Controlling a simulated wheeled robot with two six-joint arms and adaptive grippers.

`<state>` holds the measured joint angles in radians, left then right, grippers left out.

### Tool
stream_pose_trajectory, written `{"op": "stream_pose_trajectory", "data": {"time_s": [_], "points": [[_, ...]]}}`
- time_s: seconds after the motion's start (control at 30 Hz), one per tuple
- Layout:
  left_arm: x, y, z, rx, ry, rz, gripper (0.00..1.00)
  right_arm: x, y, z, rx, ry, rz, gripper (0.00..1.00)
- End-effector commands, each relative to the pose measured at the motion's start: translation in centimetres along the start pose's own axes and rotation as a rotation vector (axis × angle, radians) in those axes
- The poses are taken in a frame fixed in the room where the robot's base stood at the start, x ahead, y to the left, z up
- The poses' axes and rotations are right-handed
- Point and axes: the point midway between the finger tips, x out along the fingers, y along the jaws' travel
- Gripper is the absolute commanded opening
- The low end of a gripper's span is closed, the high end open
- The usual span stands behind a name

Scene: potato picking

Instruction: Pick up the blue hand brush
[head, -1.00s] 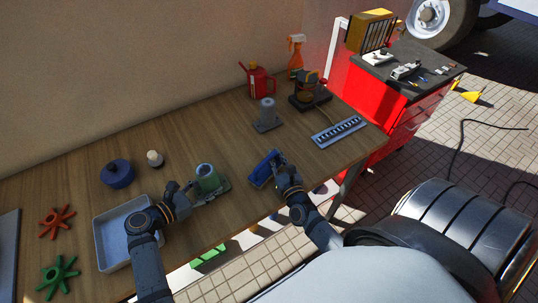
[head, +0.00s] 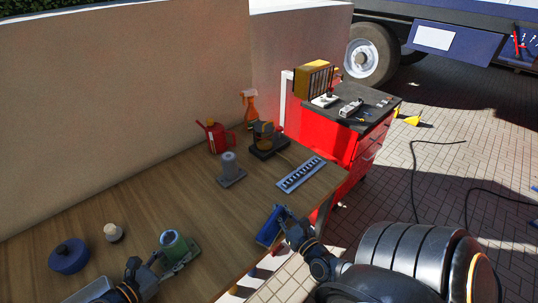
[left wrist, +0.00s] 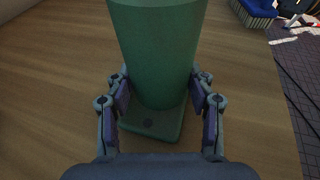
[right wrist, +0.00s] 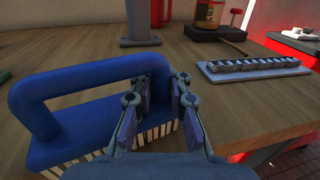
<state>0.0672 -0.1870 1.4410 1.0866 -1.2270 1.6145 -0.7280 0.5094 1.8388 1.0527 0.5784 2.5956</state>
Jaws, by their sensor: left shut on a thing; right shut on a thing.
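The blue hand brush (head: 270,226) is at the front edge of the wooden table in the head view. Its looped handle and pale bristles show in the right wrist view (right wrist: 85,85). My right gripper (head: 286,219) is shut on the brush at one end of the handle; its fingers show close up in the right wrist view (right wrist: 160,100). My left gripper (head: 160,258) is shut on a green cylinder with a flat base (head: 173,244). In the left wrist view the fingers (left wrist: 160,105) flank the lower part of the green cylinder (left wrist: 155,50).
A grey stand (head: 231,170), red can (head: 218,137), orange spray bottle (head: 249,107) and dark-based device (head: 266,140) are behind. A blue pot (head: 69,256) stands left. A red cabinet (head: 345,143) adjoins the table.

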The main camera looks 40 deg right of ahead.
Motion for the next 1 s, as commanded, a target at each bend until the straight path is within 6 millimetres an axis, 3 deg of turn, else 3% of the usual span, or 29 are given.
{"op": "stream_pose_trajectory", "data": {"time_s": [0.3,0.67,0.7,0.9,1.0], "points": [[0.0,0.0,0.0,0.000,-0.001,0.000,0.43,-1.4,-2.1,-0.1,-0.001,0.002,0.001,0.00],[0.0,0.0,0.0,0.000,-0.001,0.000,0.43,-1.6,-2.3,0.0,0.001,0.001,0.000,0.00],[0.0,0.0,0.0,0.000,-0.001,0.000,0.43,-1.6,-2.3,0.0,0.001,0.001,0.000,0.15],[0.0,0.0,0.0,0.000,-0.001,0.000,0.43,-1.6,-2.3,0.0,0.000,0.000,0.000,0.42],[0.0,0.0,0.0,0.000,-0.001,0.000,0.43,-1.6,-2.3,0.0,0.000,0.000,0.000,0.43]]}}
